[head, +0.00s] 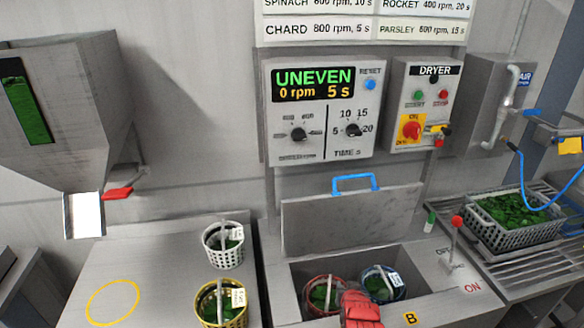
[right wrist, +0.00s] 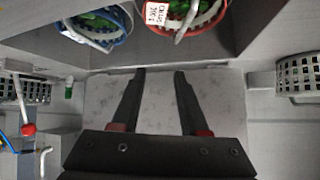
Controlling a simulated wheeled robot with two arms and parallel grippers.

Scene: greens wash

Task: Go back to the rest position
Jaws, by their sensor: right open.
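My right gripper (head: 360,300) shows at the bottom edge of the head view as a red part, in front of the open well with two baskets; its fingers are hard to make out there. In the right wrist view the gripper (right wrist: 160,72) has two dark fingers spread apart with nothing between them, against a grey surface. My left gripper is not in view. A red basket (head: 312,291) and a blue basket (head: 369,274), both with greens, stand in the well. They also show at the top of the wrist view, blue (right wrist: 122,36) and red (right wrist: 214,24).
The well's lid (head: 350,225) stands open. A white basket (head: 212,250) and a yellow basket (head: 240,317) stand on the left counter near a yellow ring. A red-knobbed lever (head: 456,222) and a grey crate of greens (head: 497,240) are at right. The display (head: 313,84) reads UNEVEN.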

